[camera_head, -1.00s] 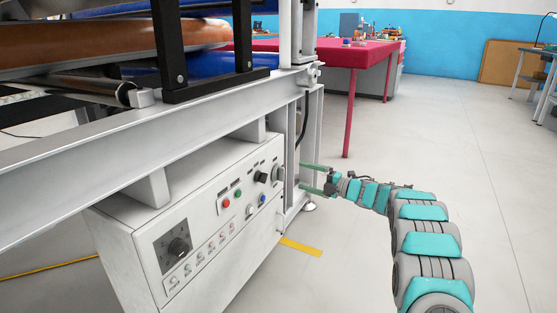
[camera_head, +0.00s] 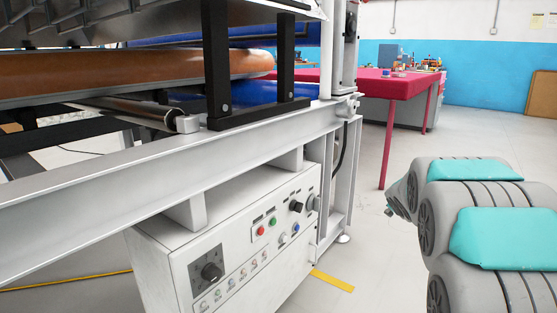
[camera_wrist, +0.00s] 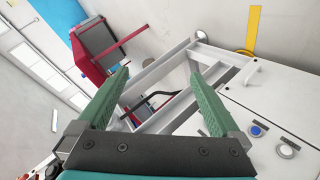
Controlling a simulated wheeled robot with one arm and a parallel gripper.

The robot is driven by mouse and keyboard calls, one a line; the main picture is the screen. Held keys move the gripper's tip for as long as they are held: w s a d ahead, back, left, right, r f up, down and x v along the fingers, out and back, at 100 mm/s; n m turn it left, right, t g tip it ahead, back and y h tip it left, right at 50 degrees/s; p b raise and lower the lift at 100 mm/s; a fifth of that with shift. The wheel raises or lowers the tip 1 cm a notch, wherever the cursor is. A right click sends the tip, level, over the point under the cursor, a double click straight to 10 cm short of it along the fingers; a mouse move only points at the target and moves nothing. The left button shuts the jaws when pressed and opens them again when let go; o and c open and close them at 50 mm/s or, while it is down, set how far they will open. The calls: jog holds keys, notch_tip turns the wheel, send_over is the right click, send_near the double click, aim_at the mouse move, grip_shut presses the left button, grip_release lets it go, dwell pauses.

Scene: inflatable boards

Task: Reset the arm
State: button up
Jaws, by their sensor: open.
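My arm (camera_head: 470,215) shows at the right of the head view as grey and teal links, folded back to the right of the machine. My gripper (camera_wrist: 160,95) shows in the wrist view with its two green fingers spread apart and nothing between them. In the wrist view part of the white box (camera_wrist: 270,110) with a blue button lies to the right of the fingers.
The machine's grey steel frame (camera_head: 130,175) spans the left, with an orange roller (camera_head: 140,80) above. A red table (camera_head: 385,84) stands behind. Yellow floor tape (camera_head: 333,281) lies by the box. The floor between the machine and my arm is clear.

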jog(key=s+a+f+m+g+y, duration=0.15)
jog(key=s+a+f+g, duration=0.35)
jog(key=s, duration=1.2)
jog(key=s+a+f+m+g+y, duration=0.1)
jog(key=s+a+f+m+g, duration=0.45)
jog(key=s, duration=1.05)
jog(key=s+a+f+g+y, duration=0.2)
jog(key=s+a, duration=0.6)
jog(key=s, duration=0.9)
notch_tip(320, 180, up, 14)
jog(key=s+p, duration=0.1)
jog(key=p, duration=1.3)
